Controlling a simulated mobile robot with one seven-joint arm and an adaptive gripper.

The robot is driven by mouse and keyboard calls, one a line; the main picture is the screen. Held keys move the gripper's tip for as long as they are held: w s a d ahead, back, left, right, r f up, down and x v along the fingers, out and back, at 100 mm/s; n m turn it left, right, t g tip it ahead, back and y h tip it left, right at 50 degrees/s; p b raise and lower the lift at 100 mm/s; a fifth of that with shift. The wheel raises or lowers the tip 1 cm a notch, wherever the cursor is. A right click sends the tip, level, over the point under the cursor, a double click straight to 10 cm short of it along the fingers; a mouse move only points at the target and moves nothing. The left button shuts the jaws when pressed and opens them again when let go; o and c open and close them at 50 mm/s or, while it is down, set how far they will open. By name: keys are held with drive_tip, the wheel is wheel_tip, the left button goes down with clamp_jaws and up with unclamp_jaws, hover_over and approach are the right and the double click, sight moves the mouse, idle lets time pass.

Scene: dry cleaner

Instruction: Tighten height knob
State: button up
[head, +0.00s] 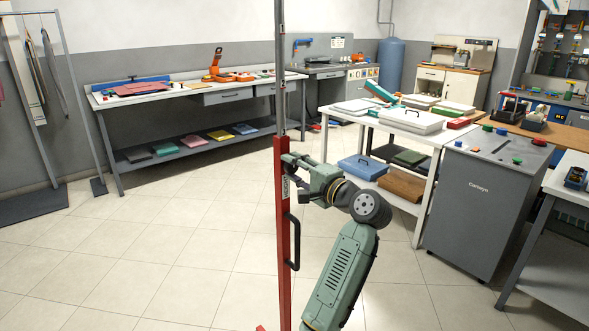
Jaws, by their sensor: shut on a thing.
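A red upright post (283,225) stands in front of me, with a thinner grey pole (279,75) rising out of its top. A black handle (294,240) is fixed to the post's right side. My gripper (289,160) is at the upper part of the red post, reaching it from the right. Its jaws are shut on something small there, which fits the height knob. The knob itself is hidden by the jaws, so I cannot see its turn or how far it is in.
A grey cabinet (485,205) and a white table (432,140) with boxes stand to the right. A long workbench (190,95) runs along the back wall. A garment rack (38,100) is at the far left. The tiled floor left of the post is clear.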

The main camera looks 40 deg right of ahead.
drive_tip(key=o, duration=1.1)
drive_tip(key=shift+o, duration=0.2)
drive_tip(key=shift+s, duration=0.15)
drive_tip(key=s+d, duration=0.1)
drive_tip(key=s, duration=1)
drive_tip(key=shift+s, duration=0.4)
